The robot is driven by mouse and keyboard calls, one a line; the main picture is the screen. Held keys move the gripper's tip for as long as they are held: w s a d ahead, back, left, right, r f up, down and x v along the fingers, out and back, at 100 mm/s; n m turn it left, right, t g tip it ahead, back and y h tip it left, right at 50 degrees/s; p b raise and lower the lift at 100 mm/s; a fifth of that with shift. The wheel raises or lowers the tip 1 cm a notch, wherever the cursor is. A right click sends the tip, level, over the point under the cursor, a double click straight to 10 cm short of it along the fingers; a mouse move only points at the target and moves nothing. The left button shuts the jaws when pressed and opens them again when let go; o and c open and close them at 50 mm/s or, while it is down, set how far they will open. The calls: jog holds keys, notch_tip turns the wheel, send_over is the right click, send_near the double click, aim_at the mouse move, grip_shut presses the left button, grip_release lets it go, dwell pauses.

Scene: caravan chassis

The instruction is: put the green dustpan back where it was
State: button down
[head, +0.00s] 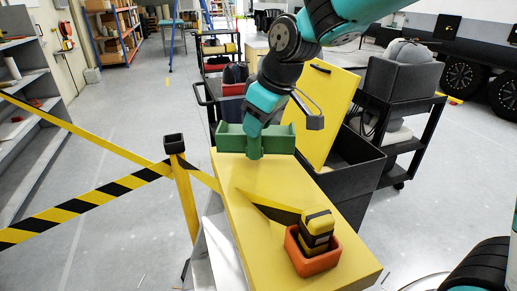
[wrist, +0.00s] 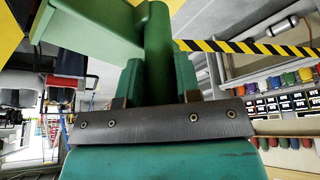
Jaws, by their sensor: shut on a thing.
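The green dustpan (head: 232,142) is at the far end of the yellow worktop (head: 225,180) in the head view. Its wide pan points away and its short round handle faces the camera. My gripper (head: 257,128) is shut on the dustpan from above. In the wrist view the green handle (wrist: 157,45) stands between the fingers of my gripper (wrist: 155,88), with part of the pan to the left. Whether the dustpan touches the worktop or hangs just above it, I cannot tell.
An orange box (head: 318,262) holding a yellow and black object (head: 317,226) stands at the worktop's near end. A dark bin (head: 352,182) with a raised yellow lid (head: 322,108) is to the right. A post (head: 175,144) with striped barrier tape (head: 85,206) is to the left.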

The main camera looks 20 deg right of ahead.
aim_at(260, 146)
jog(key=shift+f+p, duration=0.4)
jog(key=shift+f, duration=3.2)
jog(key=shift+f, duration=0.15)
jog(key=c, duration=0.8)
grip_release()
jog(key=shift+r, duration=0.35)
jog(key=b+v, duration=0.2)
jog(key=v, duration=1)
jog(key=s+a+f+g, duration=0.1)
jog(key=s+a+f, duration=0.1)
jog(key=s, duration=0.8)
jog(key=s+a+f+m+g+y, duration=0.1)
jog(key=s+a+f+g, duration=0.1)
jog(key=s, duration=0.8)
jog(key=shift+s+a+f, duration=0.35)
jog(key=shift+a+f, duration=0.2)
jog(key=shift+f, duration=0.2)
